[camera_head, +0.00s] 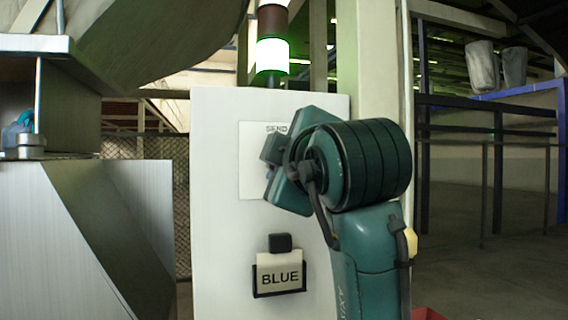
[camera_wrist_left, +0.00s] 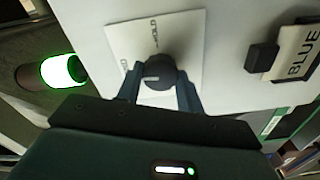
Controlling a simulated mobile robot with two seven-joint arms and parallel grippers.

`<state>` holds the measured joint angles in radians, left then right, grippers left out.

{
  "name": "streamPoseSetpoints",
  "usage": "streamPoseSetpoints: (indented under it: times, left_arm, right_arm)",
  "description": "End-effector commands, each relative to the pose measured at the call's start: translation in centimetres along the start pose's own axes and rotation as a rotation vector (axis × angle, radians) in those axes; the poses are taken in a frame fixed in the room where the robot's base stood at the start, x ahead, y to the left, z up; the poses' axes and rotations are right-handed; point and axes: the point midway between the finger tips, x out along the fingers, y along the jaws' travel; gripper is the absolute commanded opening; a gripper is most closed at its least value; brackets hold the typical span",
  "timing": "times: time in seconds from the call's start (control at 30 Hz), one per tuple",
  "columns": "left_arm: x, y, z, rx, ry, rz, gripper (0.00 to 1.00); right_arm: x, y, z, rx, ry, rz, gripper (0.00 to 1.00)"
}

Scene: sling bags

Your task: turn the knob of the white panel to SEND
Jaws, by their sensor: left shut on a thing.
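The white panel (camera_head: 215,200) stands upright in the head view, with a pale plate (camera_head: 252,135) whose top reads SEND. My left gripper (camera_head: 271,164) reaches in front of this plate and hides the knob in the head view. In the left wrist view the dark round knob (camera_wrist_left: 162,70) sits between the two fingers of my left gripper (camera_wrist_left: 160,88), which is shut on it. A short white mark on the knob points left in that view, toward a partly hidden small word at the plate's edge. My right gripper is not in view.
A lamp (camera_head: 272,55) glows green above the panel and also shows in the left wrist view (camera_wrist_left: 62,70). A BLUE card (camera_head: 279,275) sits in a black holder low on the panel. A grey metal structure (camera_head: 85,235) stands at left.

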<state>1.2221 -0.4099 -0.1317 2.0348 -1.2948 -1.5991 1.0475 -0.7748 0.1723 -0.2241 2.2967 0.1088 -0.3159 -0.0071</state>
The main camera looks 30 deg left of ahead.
Motion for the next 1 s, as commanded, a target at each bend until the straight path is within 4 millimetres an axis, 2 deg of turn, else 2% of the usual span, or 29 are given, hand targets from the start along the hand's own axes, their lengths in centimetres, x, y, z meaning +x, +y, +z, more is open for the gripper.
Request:
streamPoseSetpoints:
  times: [0.33, 0.83, 0.87, 1.0]
  left_arm:
    - [0.00, -0.07, 0.03, -0.120, -0.001, -0.002, 0.14]
    - [-0.01, -0.06, 0.01, -0.138, -0.001, -0.002, 0.14]
    - [-0.01, -0.06, 0.01, -0.138, -0.001, -0.002, 0.38]
    - [-0.01, -0.05, 0.01, -0.136, -0.001, -0.001, 0.50]
  right_arm:
    - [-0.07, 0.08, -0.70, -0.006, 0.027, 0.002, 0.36]
    - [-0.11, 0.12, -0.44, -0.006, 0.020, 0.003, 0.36]
    - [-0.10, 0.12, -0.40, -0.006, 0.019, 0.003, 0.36]
    - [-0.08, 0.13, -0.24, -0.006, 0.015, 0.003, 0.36]
